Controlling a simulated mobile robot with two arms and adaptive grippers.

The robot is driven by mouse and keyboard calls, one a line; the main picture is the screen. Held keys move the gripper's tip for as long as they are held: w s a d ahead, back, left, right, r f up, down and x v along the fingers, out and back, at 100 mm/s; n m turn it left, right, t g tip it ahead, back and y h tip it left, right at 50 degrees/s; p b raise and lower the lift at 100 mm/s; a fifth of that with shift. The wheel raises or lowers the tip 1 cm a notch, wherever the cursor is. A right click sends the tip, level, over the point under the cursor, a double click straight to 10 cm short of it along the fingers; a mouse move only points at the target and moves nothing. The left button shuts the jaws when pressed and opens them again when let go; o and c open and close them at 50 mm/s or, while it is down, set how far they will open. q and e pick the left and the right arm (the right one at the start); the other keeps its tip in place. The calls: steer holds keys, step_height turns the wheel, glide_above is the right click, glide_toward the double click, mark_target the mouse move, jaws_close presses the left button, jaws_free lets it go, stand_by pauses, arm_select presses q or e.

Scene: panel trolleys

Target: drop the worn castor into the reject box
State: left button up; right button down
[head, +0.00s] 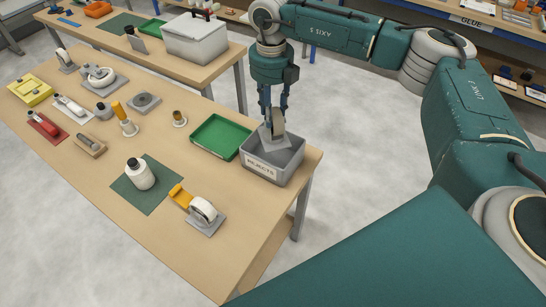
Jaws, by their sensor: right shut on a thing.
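My right gripper (273,112) reaches down from above at the bench's right end. It is shut on a castor (278,125) with a pale wheel and a grey plate. The castor is at the opening of the grey reject box (262,168), labelled REJECTS. Its plate overlaps the opening in the picture, and I cannot tell whether it touches the box. Another castor (203,211) with a white wheel and grey plate lies at the front of the bench. Castors also stand further left, one (100,76) with a pale wheel. My left gripper is not in view.
A green tray (220,136) stands just left of the reject box. A white bottle (139,174) stands on a dark green mat (160,201). Several tools lie at the bench's left. A second bench behind holds a grey case (196,42).

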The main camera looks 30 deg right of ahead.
steer(key=f, duration=0.1)
steer(key=f+b, duration=0.1)
steer(key=shift+w+f, duration=0.35)
steer(key=shift+f, duration=0.45)
steer(key=c, duration=1.1)
jaws_free()
steer(key=shift+s, duration=0.15)
steer(key=shift+r, duration=0.15)
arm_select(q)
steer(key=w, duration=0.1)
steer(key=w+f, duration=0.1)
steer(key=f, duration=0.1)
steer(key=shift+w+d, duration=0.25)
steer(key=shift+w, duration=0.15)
arm_select(e)
step_height(320, 180, up, 12)
steer(key=shift+f, duration=0.15)
